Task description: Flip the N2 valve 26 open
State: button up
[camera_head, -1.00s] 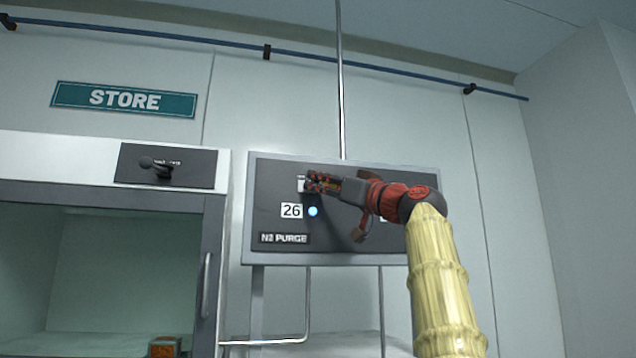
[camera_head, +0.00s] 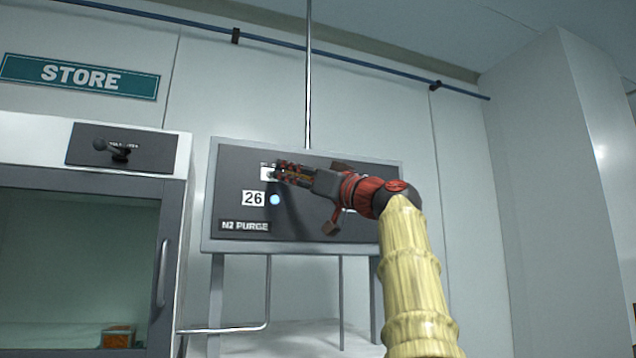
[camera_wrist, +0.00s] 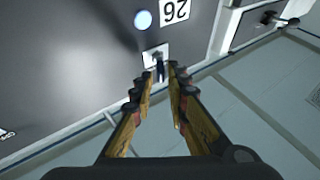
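The N2 purge panel (camera_head: 235,240) is a dark grey board with a light frame. A white 26 label (camera_head: 253,199) sits beside a lit blue-white round light (camera_head: 275,200); both also show upside down in the wrist view, the label (camera_wrist: 175,10) and the light (camera_wrist: 143,19). Above them is a small white plate (camera_head: 265,172), partly behind my fingers. In the wrist view a small dark lever (camera_wrist: 160,68) stands out from the white plate (camera_wrist: 152,54), between my fingertips. My gripper (camera_head: 281,172) looks open around the lever; contact cannot be told.
A store cabinet (camera_head: 180,250) with its own dark lever (camera_head: 113,149) stands to the left. A STORE sign (camera_head: 80,76) hangs above it. A thin vertical pipe (camera_head: 308,80) rises from the panel, and a bent pipe (camera_head: 240,328) runs below it.

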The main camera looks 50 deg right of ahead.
jog(key=v, duration=0.9)
dwell(0.6)
